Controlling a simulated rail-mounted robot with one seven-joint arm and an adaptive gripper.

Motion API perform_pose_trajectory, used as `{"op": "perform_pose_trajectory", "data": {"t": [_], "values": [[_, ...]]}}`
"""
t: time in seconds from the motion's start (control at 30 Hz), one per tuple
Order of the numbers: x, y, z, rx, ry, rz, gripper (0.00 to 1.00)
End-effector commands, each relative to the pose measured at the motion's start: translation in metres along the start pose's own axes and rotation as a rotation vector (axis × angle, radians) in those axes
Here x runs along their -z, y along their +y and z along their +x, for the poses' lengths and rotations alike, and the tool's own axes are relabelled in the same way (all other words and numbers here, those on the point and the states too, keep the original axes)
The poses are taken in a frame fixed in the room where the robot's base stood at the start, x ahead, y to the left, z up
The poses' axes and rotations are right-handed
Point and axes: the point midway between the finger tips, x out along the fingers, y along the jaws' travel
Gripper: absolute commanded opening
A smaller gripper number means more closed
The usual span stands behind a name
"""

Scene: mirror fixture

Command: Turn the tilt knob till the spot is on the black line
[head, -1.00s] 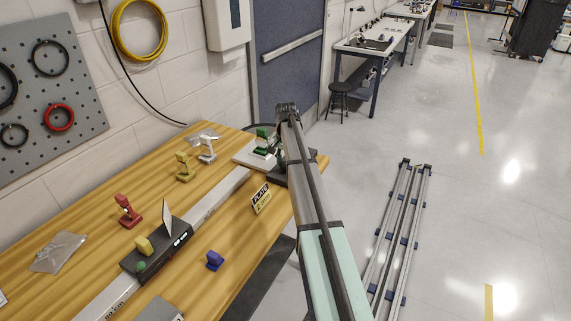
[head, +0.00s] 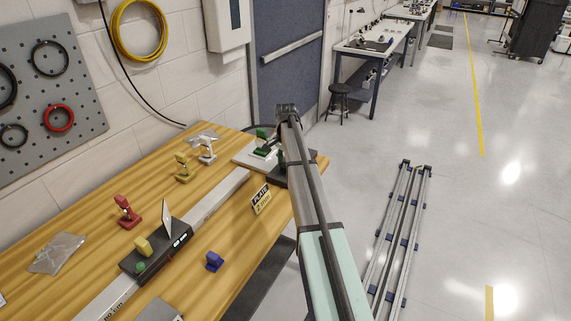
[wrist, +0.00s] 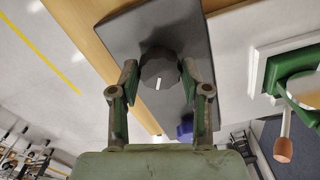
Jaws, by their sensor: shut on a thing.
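The dark grey faceted knob (wrist: 159,66) with a white index mark shows in the wrist view on a dark block (wrist: 190,35). The fingers of my gripper (wrist: 159,78) are on either side of it, shut on it. The mark points toward the palm side of the picture. In the head view my arm hides the knob, and part of the dark block (head: 279,180) shows beside it. A thin pale upright card (head: 166,217) stands on a black carriage on the rail. I cannot make out a spot or a black line in either view.
A white plate (head: 245,157) with a green mount (head: 262,134) lies close to the dark block. A "PLATE" sign (head: 261,199), a blue piece (head: 214,260) and red (head: 127,211) and yellow (head: 183,167) mounts stand on the wooden table.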

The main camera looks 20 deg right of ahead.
Motion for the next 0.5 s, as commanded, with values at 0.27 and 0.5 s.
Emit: {"op": "perform_pose_trajectory", "data": {"t": [0.27, 0.5], "values": [[-0.0006, 0.0009, 0.0010, -0.002, -0.002, -0.001, 0.72], [-0.0001, 0.0002, -0.0035, -0.001, 0.000, -0.001, 0.72]]}}
